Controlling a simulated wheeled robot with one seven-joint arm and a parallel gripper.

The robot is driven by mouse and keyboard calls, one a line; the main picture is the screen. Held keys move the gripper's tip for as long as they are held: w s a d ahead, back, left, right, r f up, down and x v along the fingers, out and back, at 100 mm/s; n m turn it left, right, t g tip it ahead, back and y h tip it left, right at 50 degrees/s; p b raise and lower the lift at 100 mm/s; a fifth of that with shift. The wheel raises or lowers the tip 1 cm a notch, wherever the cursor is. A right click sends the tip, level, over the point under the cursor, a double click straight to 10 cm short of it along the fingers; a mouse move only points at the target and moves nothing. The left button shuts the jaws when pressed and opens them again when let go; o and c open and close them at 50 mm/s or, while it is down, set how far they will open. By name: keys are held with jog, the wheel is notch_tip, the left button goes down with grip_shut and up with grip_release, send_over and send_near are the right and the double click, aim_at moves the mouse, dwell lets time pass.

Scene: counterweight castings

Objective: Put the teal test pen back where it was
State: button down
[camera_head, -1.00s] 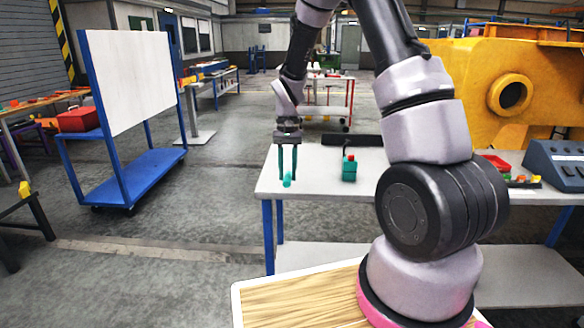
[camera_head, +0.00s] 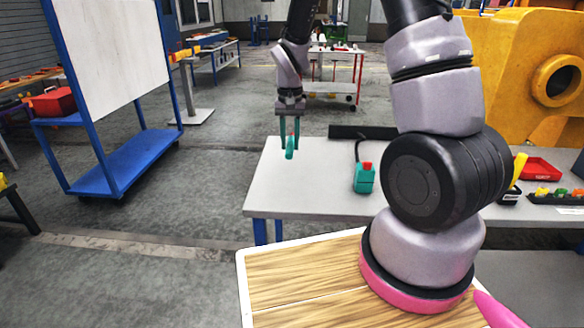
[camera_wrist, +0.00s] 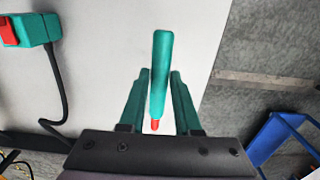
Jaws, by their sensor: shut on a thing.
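My gripper (camera_head: 289,138) is shut on the teal test pen (camera_head: 290,153) and holds it near the far left part of the grey workbench (camera_head: 305,185). In the wrist view the pen (camera_wrist: 161,70) sits between the two teal fingers (camera_wrist: 159,100), its plain teal end pointing away and its red tip near the gripper body. A teal box with a red top (camera_head: 364,178) stands on the bench, right of my gripper and apart from it. It also shows at the upper left of the wrist view (camera_wrist: 33,32), with a black cable.
A long black bar (camera_head: 362,132) lies along the bench's far edge. A red tray (camera_head: 540,169) and a black bin of small parts (camera_head: 553,196) are at the right. A blue cart with a white panel (camera_head: 110,50) stands at the left.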

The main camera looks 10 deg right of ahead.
aim_at(290, 180)
notch_tip(290, 180, down, 10)
jog(key=shift+r, duration=0.15)
dwell(0.3)
jog(key=c, duration=0.6)
grip_release()
